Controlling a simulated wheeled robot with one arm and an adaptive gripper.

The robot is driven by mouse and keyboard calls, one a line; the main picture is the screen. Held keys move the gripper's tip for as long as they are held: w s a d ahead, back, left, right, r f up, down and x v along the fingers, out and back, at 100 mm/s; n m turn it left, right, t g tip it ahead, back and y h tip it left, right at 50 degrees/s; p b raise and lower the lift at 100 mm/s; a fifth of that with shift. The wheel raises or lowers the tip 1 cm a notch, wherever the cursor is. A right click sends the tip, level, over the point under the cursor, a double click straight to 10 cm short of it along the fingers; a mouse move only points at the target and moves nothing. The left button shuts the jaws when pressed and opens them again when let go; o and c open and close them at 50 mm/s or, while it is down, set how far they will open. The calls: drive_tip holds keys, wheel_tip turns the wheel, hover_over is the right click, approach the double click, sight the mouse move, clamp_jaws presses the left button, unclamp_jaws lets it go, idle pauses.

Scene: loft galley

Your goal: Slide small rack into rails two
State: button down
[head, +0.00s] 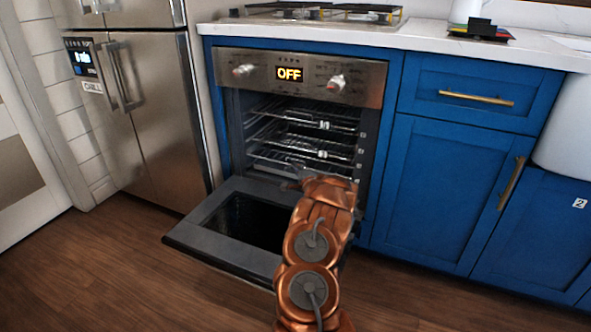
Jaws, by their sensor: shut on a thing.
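The oven (300,78) stands with its door (205,213) folded down, and its display reads OFF. Inside, an upper wire rack (290,113) sits across the side rails. A lower wire rack (285,148) shows below it, with its front near the oven mouth. My gripper (297,180) is at the oven opening, above the open door. It is shut on the front of the lower rack, though my copper arm hides most of the fingers. I cannot tell which rails the lower rack's sides rest on.
A steel fridge (150,110) stands to the left. Blue cabinets (450,190) with brass handles are on the right. A hob (320,12) and a white counter (430,40) are above. The wooden floor (120,270) in front is clear.

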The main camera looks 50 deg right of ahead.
drive_tip(key=shift+w+d+r, duration=0.1)
drive_tip(key=shift+w+d, duration=0.1)
drive_tip(key=shift+d, duration=0.4)
drive_tip(key=shift+w+d, duration=0.15)
drive_tip(key=shift+d, duration=0.45)
drive_tip(key=c, duration=1.2)
unclamp_jaws()
drive_tip(key=shift+v, duration=6)
